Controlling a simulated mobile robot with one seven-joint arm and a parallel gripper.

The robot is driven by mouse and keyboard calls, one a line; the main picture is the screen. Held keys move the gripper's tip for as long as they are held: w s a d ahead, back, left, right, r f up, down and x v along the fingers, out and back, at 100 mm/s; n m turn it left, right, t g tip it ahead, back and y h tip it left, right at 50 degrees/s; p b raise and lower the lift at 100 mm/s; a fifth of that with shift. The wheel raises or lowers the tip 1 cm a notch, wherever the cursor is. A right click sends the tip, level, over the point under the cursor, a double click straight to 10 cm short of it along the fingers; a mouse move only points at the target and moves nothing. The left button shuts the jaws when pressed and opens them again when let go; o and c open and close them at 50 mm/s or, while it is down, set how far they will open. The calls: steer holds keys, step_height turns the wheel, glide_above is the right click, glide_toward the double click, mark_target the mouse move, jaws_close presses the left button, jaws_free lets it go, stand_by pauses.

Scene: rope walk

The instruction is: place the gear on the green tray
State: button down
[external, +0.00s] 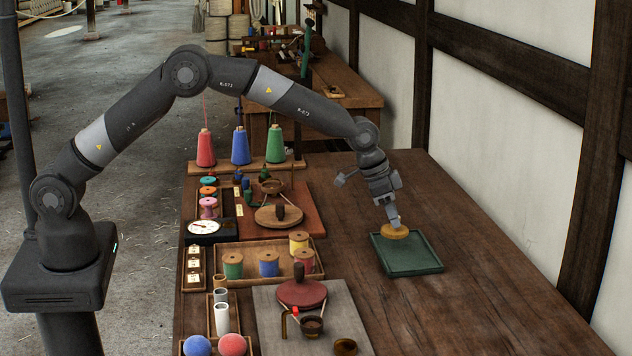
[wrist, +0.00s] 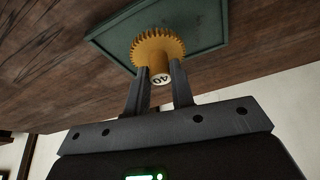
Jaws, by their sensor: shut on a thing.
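The gear (external: 395,232) is yellow-orange and toothed, with a hub marked with a number. In the wrist view the gear (wrist: 157,48) shows with its hub between my two fingers. My gripper (external: 393,219) is shut on the hub from above; it also shows in the wrist view (wrist: 160,78). The green tray (external: 412,268) is a shallow square with a raised rim, on the right part of the table. The gear is over the tray's far left part. I cannot tell if it touches the tray floor. The tray (wrist: 205,45) lies behind the gear in the wrist view.
A wooden tray of thread spools (external: 268,263) and a grey board with a red-brown lidded piece (external: 302,292) stand left of the green tray. Cones of red, blue and green thread (external: 240,146) stand farther back. The table (external: 470,300) is bare around the green tray.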

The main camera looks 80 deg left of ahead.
mark_target(392, 228)
steer(key=shift+f, duration=1.85)
steer(key=shift+f, duration=0.35)
steer(key=c, duration=1.2)
jaws_free()
steer(key=shift+c, duration=0.2)
steer(key=shift+r, duration=0.1)
